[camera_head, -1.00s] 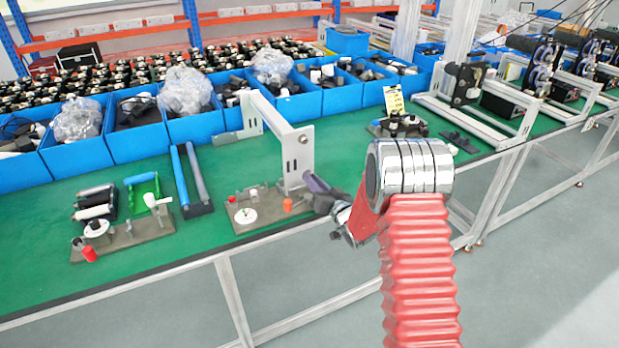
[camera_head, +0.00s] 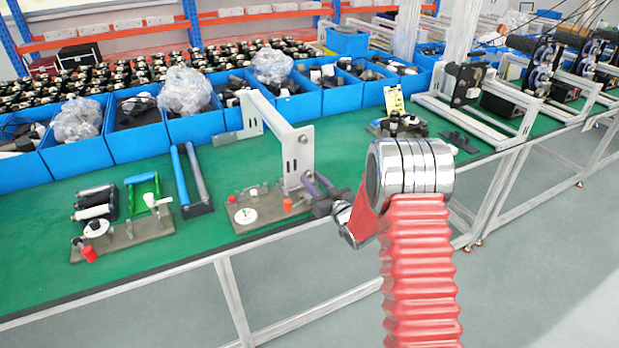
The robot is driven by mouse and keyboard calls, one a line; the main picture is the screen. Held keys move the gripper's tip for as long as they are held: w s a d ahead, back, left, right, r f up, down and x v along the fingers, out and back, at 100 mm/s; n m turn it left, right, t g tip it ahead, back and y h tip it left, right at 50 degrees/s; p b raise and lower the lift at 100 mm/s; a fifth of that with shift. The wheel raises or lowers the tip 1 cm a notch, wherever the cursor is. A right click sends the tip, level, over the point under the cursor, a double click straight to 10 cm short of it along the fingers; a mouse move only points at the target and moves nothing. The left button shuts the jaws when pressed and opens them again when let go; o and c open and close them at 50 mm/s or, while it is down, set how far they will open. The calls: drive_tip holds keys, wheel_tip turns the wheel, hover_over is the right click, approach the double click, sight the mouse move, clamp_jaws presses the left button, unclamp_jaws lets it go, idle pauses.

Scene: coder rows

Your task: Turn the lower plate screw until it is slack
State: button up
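A pale upright plate (camera_head: 299,155) stands at the front end of a grey frame on the green bench. A small dark spot, perhaps the upper screw (camera_head: 303,139), shows high on its face. My gripper (camera_head: 311,176) is at the lower right part of this plate, coming from the right. Its two dark purplish fingers show side by side, with tips at or very near the plate face. The lower plate screw is not visible; the fingers cover that area. I cannot tell whether the fingers grip it or stand apart around it.
A base board with a white disc (camera_head: 245,215) and a red knob (camera_head: 287,205) lies just left of my gripper. Blue bins (camera_head: 195,124) line the back. The bench's front edge runs below my gripper.

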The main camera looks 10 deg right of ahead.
drive_tip(key=shift+v, duration=2.5)
drive_tip(key=shift+r, duration=0.15)
drive_tip(key=shift+w+r, duration=0.1)
drive_tip(key=shift+r, duration=0.2)
drive_tip(key=s+d+r+m+g+h, duration=0.2)
drive_tip(key=s+r+g+h, duration=0.35)
drive_tip(key=s+r, duration=0.75)
drive_tip(key=s+a+r+g, duration=0.1)
drive_tip(key=s+a+g, duration=0.1)
drive_tip(key=s, duration=1.3)
drive_tip(key=s+a+r+m+g, duration=0.1)
drive_tip(key=s+g, duration=0.3)
drive_tip(key=s, duration=1.1)
drive_tip(key=shift+s+a+r, duration=0.2)
drive_tip(key=shift+a+r, duration=0.2)
drive_tip(key=shift+a, duration=0.5)
drive_tip(key=shift+c, duration=0.3)
